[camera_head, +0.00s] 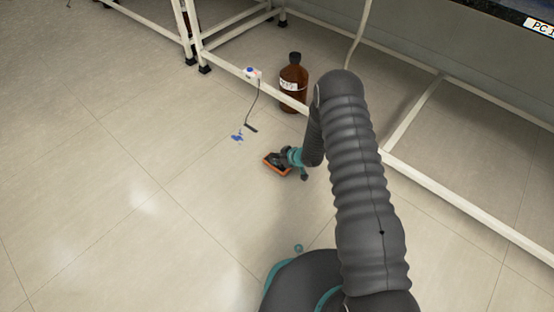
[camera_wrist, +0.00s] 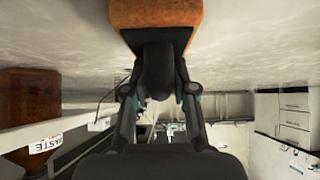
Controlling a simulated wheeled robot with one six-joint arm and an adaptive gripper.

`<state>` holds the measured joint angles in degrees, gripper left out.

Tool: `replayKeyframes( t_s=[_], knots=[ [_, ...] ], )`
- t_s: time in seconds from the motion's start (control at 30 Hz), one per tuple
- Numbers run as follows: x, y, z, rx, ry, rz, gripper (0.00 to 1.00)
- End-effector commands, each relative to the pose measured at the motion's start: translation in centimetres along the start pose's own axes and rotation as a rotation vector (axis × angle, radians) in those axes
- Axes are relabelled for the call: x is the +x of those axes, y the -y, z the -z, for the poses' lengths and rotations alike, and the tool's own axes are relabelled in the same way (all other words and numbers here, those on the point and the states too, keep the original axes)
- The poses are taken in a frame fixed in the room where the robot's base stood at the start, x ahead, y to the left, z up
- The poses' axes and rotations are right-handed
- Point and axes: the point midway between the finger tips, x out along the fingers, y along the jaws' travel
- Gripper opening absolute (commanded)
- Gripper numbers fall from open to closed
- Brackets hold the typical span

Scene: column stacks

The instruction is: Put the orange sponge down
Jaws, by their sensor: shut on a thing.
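The orange sponge (camera_head: 272,167) is low over the pale floor in the head view, just below the white bench frame. I cannot tell whether it touches the floor. It also fills the top middle of the wrist view (camera_wrist: 157,14), which is upside down, and shows a dark underside edge. My gripper (camera_head: 283,160) is shut on the sponge; its fingers (camera_wrist: 158,55) meet the sponge in the wrist view. Part of the sponge is hidden behind my gripper in the head view.
A brown bottle (camera_head: 293,85) with a white label stands behind, beside the white bench frame (camera_head: 435,187). A cable (camera_head: 257,100) hangs from a small switch box. The floor at left is clear.

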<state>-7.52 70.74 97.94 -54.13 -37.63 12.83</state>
Motion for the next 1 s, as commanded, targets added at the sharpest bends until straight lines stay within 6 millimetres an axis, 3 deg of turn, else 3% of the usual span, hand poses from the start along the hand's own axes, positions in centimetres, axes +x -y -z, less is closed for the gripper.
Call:
replayKeyframes(
  t_s=[0.23,0.27,0.33,0.77,1.0],
  knots=[
    [0.3,0.0,-0.3,0.000,0.000,0.000,0.00],
    [0.2,0.0,-0.2,0.000,0.000,0.000,0.34],
    [0.2,0.0,-0.2,0.000,0.001,0.000,0.51],
    [-0.5,0.0,0.1,0.001,0.001,0.000,0.51],
    [-4.7,-0.2,0.2,0.003,0.001,-0.003,0.51]
  ],
)
